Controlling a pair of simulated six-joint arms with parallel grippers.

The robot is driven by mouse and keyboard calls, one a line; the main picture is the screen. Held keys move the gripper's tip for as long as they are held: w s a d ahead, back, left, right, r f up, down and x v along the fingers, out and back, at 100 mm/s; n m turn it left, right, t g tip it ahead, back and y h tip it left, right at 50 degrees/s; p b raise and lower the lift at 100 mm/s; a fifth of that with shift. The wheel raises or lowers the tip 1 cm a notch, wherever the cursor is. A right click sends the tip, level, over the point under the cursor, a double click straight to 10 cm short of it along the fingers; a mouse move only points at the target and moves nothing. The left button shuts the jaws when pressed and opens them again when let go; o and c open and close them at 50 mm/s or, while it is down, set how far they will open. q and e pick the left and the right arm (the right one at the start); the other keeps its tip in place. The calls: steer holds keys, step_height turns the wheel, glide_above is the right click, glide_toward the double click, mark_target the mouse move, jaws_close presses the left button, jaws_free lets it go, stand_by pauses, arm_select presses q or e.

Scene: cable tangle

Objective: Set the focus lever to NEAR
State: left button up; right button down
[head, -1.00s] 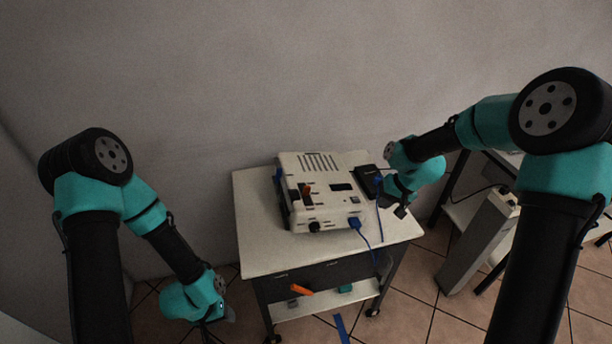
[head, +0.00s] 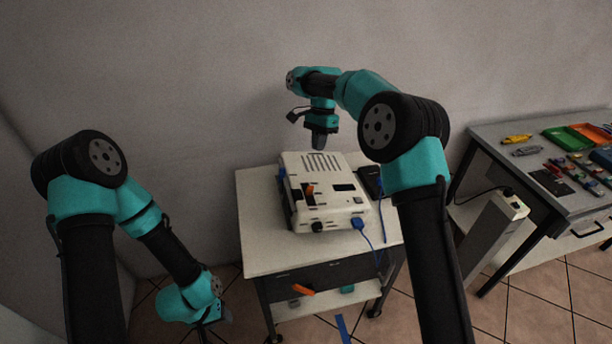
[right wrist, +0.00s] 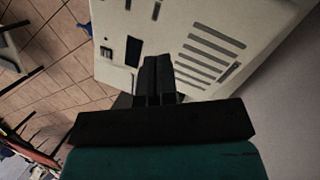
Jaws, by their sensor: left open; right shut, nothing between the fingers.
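The white projector-like device (head: 327,208) sits on the cart. A small orange lever (head: 310,189) stands on its top, left of the dark window; I cannot read any NEAR mark. A dark knob (head: 317,226) is on the front side. My right gripper (head: 319,145) is shut and empty, pointing down above the device's back edge. In the right wrist view its fingers (right wrist: 158,70) are together over the device's top (right wrist: 175,22), beside the vent slots; the orange lever is not visible there. My left gripper (head: 208,322) hangs low, left of the cart, and is open.
A blue cable (head: 371,236) runs from the device's front corner over the edge of the white cart (head: 262,236). A dark box (head: 369,180) lies right of the device. A grey workbench (head: 490,132) with trays stands at the right. The cart top's left part is clear.

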mark_target(309, 191)
steer(key=a+r+m, duration=0.1)
steer(key=a, duration=0.1)
steer(key=a+r+m+h, duration=0.1)
steer(key=a+r, duration=0.1)
steer(key=shift+a+r+g, duration=0.1)
steer(key=shift+r+g, duration=0.1)
steer(key=shift+g, duration=0.1)
steer(key=x, duration=1)
steer(key=shift+s+d+f, duration=0.1)
steer(key=shift+s+d, duration=0.1)
steer(key=shift+s, duration=0.75)
steer(key=shift+s+d+f, duration=0.1)
steer(key=shift+s+d, duration=0.1)
steer(key=shift+s, duration=0.8)
steer(key=shift+s+a, duration=0.1)
steer(key=shift+a, duration=0.05)
